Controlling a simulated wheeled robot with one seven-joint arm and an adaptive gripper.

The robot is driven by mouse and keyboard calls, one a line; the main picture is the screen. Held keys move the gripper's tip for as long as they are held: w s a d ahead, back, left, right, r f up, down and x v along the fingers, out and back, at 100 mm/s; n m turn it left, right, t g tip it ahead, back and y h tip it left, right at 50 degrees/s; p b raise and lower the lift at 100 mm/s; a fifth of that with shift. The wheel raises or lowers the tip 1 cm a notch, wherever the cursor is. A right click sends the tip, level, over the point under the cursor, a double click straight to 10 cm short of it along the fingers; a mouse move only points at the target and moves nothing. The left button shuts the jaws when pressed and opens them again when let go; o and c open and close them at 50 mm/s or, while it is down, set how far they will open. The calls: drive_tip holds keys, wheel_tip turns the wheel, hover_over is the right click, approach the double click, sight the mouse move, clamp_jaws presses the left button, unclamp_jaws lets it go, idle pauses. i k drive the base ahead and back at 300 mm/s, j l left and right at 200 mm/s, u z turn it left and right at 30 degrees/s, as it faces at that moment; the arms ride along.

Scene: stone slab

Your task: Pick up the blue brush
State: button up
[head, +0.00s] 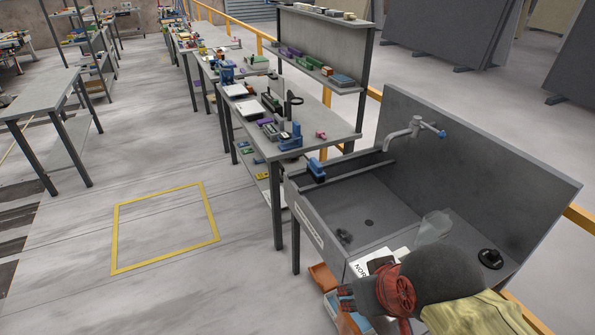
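A small blue object with a dark underside (316,169) rests on the left rim of the grey sink (300,205), near its back corner. It looks like a blue brush, but it is too small to be sure. Nothing covers it.
A workbench with tools and boxes (322,147) stands behind the sink, with a shelf above. A yellow floor square (165,230) lies on open floor at left.

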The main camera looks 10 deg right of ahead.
sight(315, 169)
drive_tip(key=i+j, duration=0.5)
drive_tip(key=j, duration=0.25)
drive_tip(key=i+j+z, duration=0.1)
drive_tip(key=i+j, duration=0.4)
drive_tip(key=j, duration=0.25)
drive_tip(key=i+l, duration=0.1)
drive_tip(key=i, duration=0.4)
drive_tip(key=i+l+z, duration=0.1)
drive_tip(key=i, duration=0.4)
drive_tip(key=i+l, duration=0.15)
drive_tip(key=l, duration=0.15)
drive_tip(key=i+l, duration=0.2)
drive_tip(key=l, duration=0.1)
